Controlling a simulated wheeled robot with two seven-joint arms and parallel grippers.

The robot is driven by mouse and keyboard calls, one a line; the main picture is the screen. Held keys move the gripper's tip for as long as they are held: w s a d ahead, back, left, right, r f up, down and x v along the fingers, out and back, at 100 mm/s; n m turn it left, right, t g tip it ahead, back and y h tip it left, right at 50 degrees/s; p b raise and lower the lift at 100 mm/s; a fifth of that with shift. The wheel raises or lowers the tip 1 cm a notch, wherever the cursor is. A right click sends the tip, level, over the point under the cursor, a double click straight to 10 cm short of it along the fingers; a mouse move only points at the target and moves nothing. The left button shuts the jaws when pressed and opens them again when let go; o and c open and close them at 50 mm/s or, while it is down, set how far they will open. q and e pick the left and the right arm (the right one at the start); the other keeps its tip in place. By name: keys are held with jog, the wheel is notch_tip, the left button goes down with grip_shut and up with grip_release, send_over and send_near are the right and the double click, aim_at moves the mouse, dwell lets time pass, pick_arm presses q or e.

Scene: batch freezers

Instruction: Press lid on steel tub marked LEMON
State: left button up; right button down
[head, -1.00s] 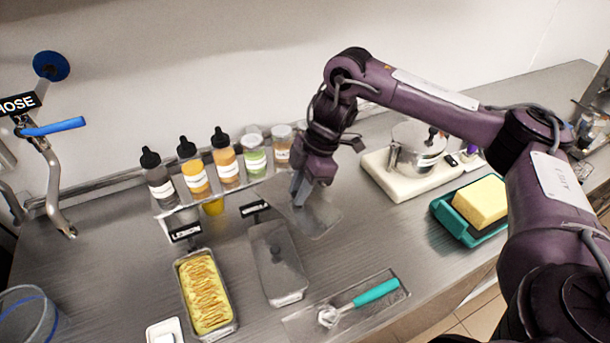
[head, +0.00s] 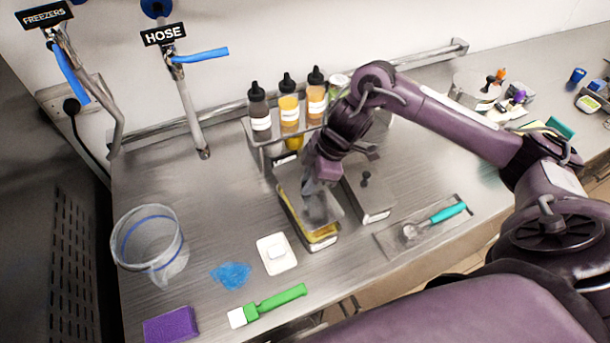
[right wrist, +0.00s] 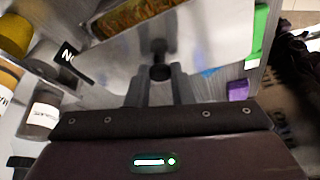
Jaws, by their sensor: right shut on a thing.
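My right gripper (head: 314,190) is shut on the black knob (right wrist: 160,71) of a clear grey lid (right wrist: 205,30). In the head view the lid (head: 320,211) is over the steel tub (head: 322,244) of yellow gelato. Yellow shows along the tub's left side and near end, so the lid does not line up fully with the rim. In the right wrist view the gelato (right wrist: 138,14) shows past the lid's edge. I cannot tell whether lid and rim touch. The tub's marker (right wrist: 72,57) shows only its last letter. My left gripper is not in view.
A second, lidded tub (head: 374,216) stands close on the right. A bottle rack (head: 262,150) is behind. A teal-handled scoop (head: 437,219) lies right.

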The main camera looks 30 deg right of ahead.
aim_at(310, 196)
jog(key=shift+d+f+b, duration=0.15)
jog(key=shift+f+b, duration=0.35)
jog(key=shift+f, duration=0.05)
jog(key=shift+d+f+b, duration=0.15)
jog(key=shift+f+b, duration=0.3)
jog(key=shift+f, duration=0.1)
jog(key=b+x, duration=0.2)
jog(key=shift+s+d+f+b, duration=0.1)
jog(key=shift+s+f+b, duration=0.05)
jog(key=shift+b, duration=0.15)
jog(key=shift+f, duration=0.25)
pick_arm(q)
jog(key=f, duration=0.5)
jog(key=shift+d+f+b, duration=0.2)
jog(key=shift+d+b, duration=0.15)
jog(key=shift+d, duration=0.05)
pick_arm(e)
jog(key=shift+d+f, duration=0.1)
jog(key=shift+f, duration=0.55)
pick_arm(q)
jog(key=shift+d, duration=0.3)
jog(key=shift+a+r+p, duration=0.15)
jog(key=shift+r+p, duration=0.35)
jog(key=shift+p, duration=0.05)
pick_arm(e)
jog(key=shift+r, duration=0.1)
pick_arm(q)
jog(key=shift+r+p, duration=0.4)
pick_arm(e)
jog(key=shift+f, duration=0.25)
